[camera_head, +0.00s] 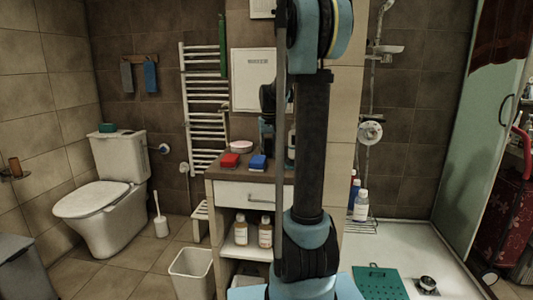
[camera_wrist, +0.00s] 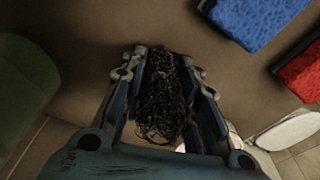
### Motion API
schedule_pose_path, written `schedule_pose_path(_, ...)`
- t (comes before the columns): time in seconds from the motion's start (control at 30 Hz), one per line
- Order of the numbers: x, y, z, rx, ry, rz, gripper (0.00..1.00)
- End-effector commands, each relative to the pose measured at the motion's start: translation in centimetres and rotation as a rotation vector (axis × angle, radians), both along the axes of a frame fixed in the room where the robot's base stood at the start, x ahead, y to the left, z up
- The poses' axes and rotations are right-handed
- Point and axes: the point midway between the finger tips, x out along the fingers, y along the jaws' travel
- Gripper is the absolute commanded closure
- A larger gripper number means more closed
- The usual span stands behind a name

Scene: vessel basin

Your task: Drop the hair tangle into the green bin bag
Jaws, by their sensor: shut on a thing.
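My gripper (camera_wrist: 165,60) is shut on the hair tangle (camera_wrist: 160,98), a dark, curly clump held between the two fingers in the wrist view. Some loose strands hang toward the palm. In the head view my gripper is mostly hidden behind my arm, above the counter, and the tangle cannot be made out. I cannot identify a green bin bag in either view. A dark green rounded thing (camera_wrist: 22,85) shows at the left edge of the wrist view; I cannot tell what it is.
A red sponge (camera_head: 229,160) and a blue sponge (camera_head: 258,162) lie on the counter (camera_head: 228,174). A white bin (camera_head: 192,275) stands on the floor by the cabinet. A toilet (camera_head: 105,205) is at left, a shower tray (camera_head: 420,260) at right.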

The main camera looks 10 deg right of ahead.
Motion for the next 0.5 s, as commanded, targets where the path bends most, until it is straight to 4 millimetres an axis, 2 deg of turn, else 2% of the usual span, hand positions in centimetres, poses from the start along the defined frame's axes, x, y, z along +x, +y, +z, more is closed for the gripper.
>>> schedule_pose_path(0.1, 0.02, -0.01, -0.15, 0.0, 0.0, 0.0, 0.83)
schedule_pose_path(0.13, 0.01, -0.01, -0.12, 0.0, 0.0, 0.0, 0.65)
schedule_pose_path(0.2, 0.01, -0.01, -0.11, 0.0, 0.0, 0.0, 0.51)
schedule_pose_path(0.5, 0.01, -0.03, -0.08, 0.0, 0.0, 0.0, 0.51)
